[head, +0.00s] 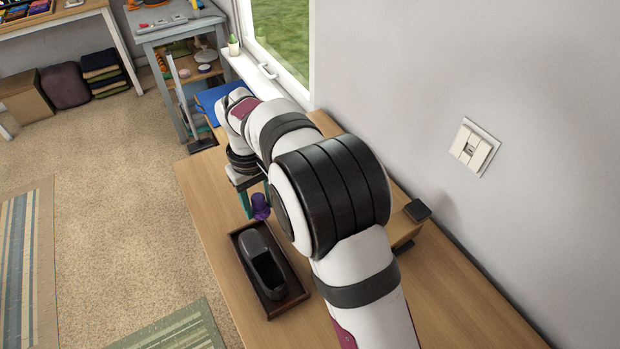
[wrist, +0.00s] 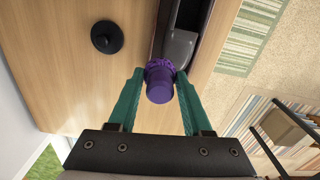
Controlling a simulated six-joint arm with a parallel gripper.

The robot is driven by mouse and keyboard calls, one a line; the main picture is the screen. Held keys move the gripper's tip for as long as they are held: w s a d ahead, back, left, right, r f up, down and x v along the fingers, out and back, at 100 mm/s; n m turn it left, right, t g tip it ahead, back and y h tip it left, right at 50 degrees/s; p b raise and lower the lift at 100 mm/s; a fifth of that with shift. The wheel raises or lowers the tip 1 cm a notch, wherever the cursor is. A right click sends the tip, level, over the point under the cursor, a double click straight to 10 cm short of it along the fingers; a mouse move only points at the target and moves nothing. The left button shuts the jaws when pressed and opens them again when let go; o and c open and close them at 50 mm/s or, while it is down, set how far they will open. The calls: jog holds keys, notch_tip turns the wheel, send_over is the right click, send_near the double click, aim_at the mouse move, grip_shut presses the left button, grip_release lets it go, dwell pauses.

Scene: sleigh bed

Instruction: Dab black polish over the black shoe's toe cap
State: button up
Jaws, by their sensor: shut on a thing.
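The black shoe (head: 254,243) lies in a dark tray (head: 291,304) on the wooden table, its toe toward my gripper. In the wrist view the shoe's toe (wrist: 180,47) looks dark grey, just past the purple dabber. My gripper (head: 249,201) has teal fingers, shut on the purple dabber (head: 261,208). The dabber (wrist: 160,82) sits between the fingertips, near the toe end of the tray. I cannot tell whether it touches the shoe. A round black piece with a raised middle (wrist: 107,37) is on the table; I cannot tell whether it is polish.
The wooden table (head: 215,215) is clear left of the tray. A small black block (head: 417,210) stands right of my arm. The wall and window (head: 283,45) bound the right side. A grey shelf unit (head: 178,35) stands beyond the table.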

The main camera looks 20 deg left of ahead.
jog(key=shift+s+a+f, duration=0.15)
jog(key=shift+a+f, duration=0.2)
jog(key=shift+d+f, duration=0.1)
jog(key=shift+f, duration=3.45)
jog(key=shift+s+a+f, duration=0.15)
jog(key=shift+a+f, duration=0.05)
jog(key=shift+f, duration=0.1)
jog(key=shift+s+a, duration=1.85)
jog(key=shift+s, duration=0.05)
jog(key=shift+w+d, duration=1.95)
jog(key=shift+w, duration=0.05)
jog(key=shift+w+r, duration=0.1)
jog(key=shift+r, duration=3.95)
